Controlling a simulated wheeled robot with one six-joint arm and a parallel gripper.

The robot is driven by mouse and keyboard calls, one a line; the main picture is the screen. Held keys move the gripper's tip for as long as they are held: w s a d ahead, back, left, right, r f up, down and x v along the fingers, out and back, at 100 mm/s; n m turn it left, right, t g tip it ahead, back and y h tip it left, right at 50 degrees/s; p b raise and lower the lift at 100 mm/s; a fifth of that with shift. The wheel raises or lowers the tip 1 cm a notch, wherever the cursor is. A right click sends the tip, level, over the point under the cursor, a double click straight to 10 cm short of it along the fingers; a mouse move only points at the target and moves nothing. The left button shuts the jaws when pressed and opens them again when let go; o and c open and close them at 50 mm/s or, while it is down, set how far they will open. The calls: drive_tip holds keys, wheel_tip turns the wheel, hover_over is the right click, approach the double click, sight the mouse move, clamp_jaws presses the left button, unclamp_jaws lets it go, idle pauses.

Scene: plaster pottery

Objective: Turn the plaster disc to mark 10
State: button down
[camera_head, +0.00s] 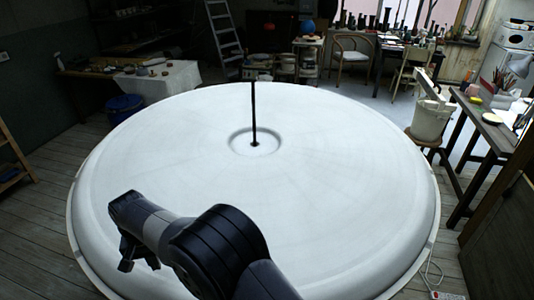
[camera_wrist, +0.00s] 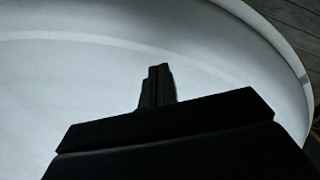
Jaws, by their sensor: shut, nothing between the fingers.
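The plaster disc (camera_head: 330,190) is a large white round slab that fills the middle of the head view. A thin black rod (camera_head: 254,115) stands upright in a shallow ring-shaped recess at its centre. No numbers or marks can be read on the disc. My gripper (camera_head: 126,264) is over the disc's near left part, pointing down, with its fingers together and empty. In the wrist view my gripper (camera_wrist: 158,75) is dark against the white disc (camera_wrist: 80,80), whose curved rim runs along the upper right. I cannot tell whether the fingertips touch the disc.
A white bucket (camera_head: 431,120) on a stool and a wooden workbench (camera_head: 485,130) stand close to the disc's right. A blue bin (camera_head: 125,107) and a cloth-covered table (camera_head: 160,82) are at the back left. A power strip (camera_head: 447,296) and cable lie on the floor at lower right.

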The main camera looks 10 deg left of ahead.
wheel_tip(320, 180, up, 3)
drive_tip(key=shift+p, duration=0.4)
idle(0.6)
